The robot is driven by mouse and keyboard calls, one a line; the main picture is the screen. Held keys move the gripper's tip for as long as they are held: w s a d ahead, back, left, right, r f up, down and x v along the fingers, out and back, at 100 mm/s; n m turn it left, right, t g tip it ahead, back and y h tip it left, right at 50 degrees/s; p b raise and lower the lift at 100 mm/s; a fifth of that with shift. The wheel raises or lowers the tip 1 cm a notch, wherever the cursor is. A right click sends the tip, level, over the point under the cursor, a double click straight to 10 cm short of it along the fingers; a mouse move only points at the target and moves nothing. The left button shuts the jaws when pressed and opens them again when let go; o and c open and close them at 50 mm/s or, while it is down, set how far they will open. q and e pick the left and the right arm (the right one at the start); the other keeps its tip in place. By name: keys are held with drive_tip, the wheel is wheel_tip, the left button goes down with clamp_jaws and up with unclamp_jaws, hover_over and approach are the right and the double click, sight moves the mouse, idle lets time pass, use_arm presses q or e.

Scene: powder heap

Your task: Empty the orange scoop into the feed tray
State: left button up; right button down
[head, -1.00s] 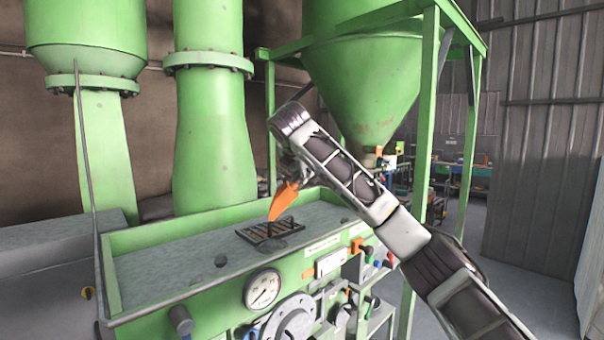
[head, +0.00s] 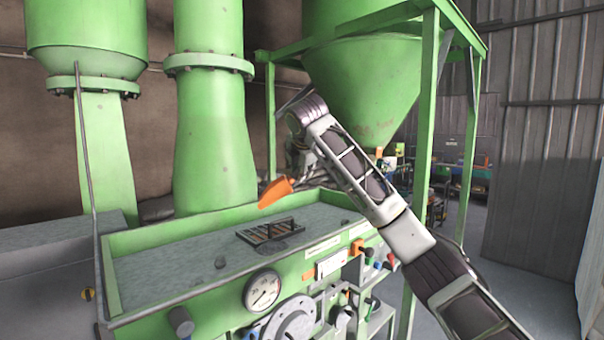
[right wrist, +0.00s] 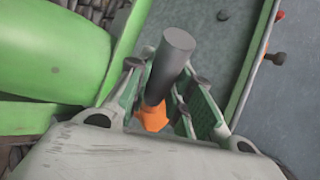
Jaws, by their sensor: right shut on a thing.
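The orange scoop (head: 275,191) is in the air above the back part of the feed tray, tipped with its narrow end down to the left. My right gripper (head: 298,168) is shut on its dark handle, which shows between the fingers in the right wrist view, with some of the orange scoop (right wrist: 152,117) below it. The scoop's inside is hidden, so I cannot tell whether powder is in it. The feed tray (head: 160,274) is a long grey bed with green walls. My left gripper is out of view.
The dark slatted grate (head: 268,231) lies in the tray. A gauge (head: 262,290), levers and knobs line the machine's front. A green hopper (head: 362,85) on a frame stands behind my right arm, and two green columns stand behind the tray. The tray's left half is mostly clear.

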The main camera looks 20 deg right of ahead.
wheel_tip(320, 180, up, 3)
drive_tip(key=m+y, duration=0.1)
drive_tip(key=y, duration=0.1)
drive_tip(key=m+t+y, duration=0.1)
drive_tip(key=y, duration=0.1)
drive_tip(key=shift+f+m+t+b, duration=0.1)
drive_tip(key=shift+m+t+b, duration=0.2)
drive_tip(key=shift+m, duration=0.1)
